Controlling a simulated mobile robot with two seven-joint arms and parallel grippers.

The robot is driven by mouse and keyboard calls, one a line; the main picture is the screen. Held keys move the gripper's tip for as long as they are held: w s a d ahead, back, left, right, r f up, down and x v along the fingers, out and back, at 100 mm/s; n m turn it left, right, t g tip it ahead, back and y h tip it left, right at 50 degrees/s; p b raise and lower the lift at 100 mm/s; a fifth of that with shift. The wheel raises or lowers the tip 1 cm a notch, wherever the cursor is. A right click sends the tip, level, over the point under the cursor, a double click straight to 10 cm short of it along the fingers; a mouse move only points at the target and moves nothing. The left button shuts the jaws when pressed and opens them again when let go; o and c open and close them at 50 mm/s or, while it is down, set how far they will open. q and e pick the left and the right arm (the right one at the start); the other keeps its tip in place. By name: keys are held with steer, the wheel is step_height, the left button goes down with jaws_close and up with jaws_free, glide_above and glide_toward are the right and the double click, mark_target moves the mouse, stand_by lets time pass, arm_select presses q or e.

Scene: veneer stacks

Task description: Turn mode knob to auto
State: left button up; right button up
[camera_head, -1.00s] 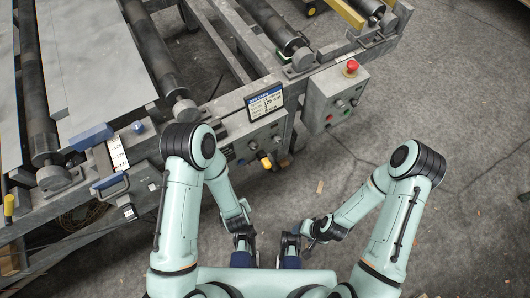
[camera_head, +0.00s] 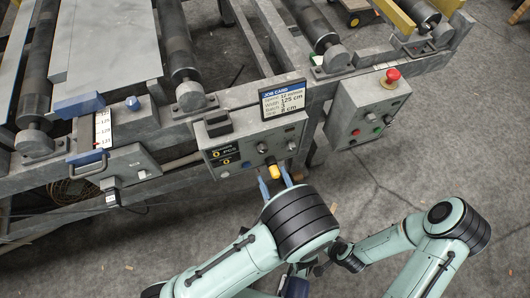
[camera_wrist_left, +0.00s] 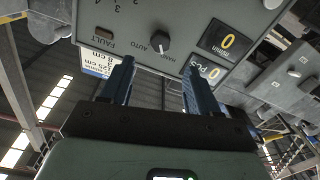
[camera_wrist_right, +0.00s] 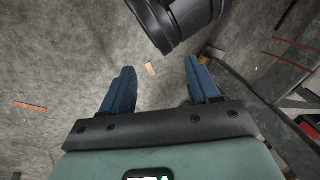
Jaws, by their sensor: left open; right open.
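The mode knob (camera_wrist_left: 161,41) is a dark round knob with a pale mark, between upside-down AUTO and second-position lettering in the left wrist view. I cannot tell its exact setting. It sits on the grey control panel (camera_wrist_left: 190,15), and a small dark knob there also shows in the head view (camera_head: 262,148). My left gripper (camera_head: 274,178) is open and empty, its blue fingers raised just in front of the panel, apart from the knob. The fingers also show in the left wrist view (camera_wrist_left: 155,75). My right gripper (camera_wrist_right: 160,80) is open and empty over the floor.
A second box with a red emergency button (camera_head: 392,75) is to the right. Open concrete floor (camera_head: 440,140) lies to the right.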

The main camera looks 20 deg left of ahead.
mark_target(263, 152)
arm_select(q)
steer(key=b+x, duration=0.1)
steer(key=x, duration=0.8)
arm_select(e)
steer(key=shift+w+d+f+t, duration=0.15)
steer(key=shift+w+d+f, duration=0.15)
steer(key=shift+w, duration=0.2)
steer(key=shift+w+d+f+t, duration=0.15)
steer(key=shift+w+d+f, duration=0.05)
steer(key=shift+w+f, duration=0.2)
arm_select(q)
steer(key=c, duration=1)
steer(key=shift+c, duration=0.2)
arm_select(e)
steer(key=shift+r, duration=0.1)
